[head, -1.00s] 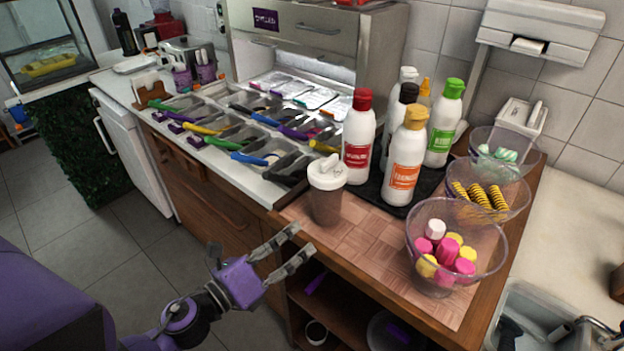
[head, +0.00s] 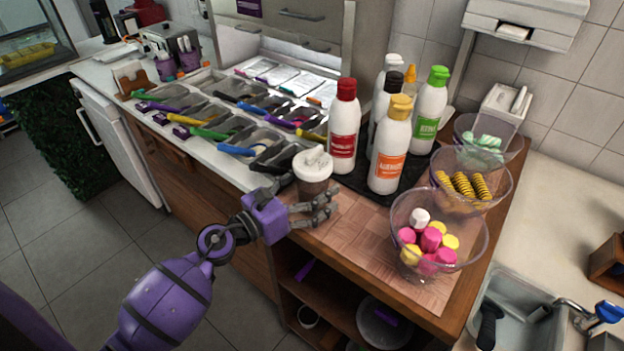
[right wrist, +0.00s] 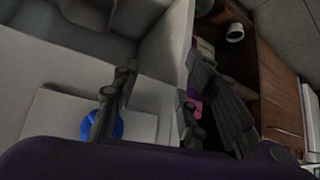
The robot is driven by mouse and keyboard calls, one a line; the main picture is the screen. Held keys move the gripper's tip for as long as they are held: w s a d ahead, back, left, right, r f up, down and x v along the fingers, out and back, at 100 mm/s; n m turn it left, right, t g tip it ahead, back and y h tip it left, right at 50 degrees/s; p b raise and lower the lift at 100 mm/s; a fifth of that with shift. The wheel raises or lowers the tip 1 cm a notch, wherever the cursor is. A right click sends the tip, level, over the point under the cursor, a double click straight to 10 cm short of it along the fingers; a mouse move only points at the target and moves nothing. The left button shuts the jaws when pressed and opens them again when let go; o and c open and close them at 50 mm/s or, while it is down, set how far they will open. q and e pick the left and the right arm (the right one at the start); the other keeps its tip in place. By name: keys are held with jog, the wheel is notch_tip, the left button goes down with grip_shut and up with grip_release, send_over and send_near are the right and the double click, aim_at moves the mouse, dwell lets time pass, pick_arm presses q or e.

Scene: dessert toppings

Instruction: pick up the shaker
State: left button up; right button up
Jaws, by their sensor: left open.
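The shaker (head: 313,172) has a white lid and a brownish body. It stands upright on the wooden counter in the head view, left of the red-capped bottle. My left gripper (head: 306,197) is open at the counter's front edge. Its fingers reach to either side of the shaker's lower body, one at the left and one in front at the right. I cannot tell whether they touch it. My right gripper (right wrist: 155,100) shows in the right wrist view with its fingers apart and nothing seen between them, away from the shaker.
Several sauce bottles stand on a dark mat (head: 352,178) close behind the shaker. Glass bowls with toppings (head: 438,235) stand to the right. Topping trays with coloured utensils (head: 228,125) lie to the left. A sink (head: 520,310) is at the lower right.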

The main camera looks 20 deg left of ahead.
pick_arm(q)
jog(key=c, duration=1.5)
jog(key=shift+c, duration=0.3)
jog(key=shift+a+r, duration=0.1)
jog(key=shift+r, duration=0.05)
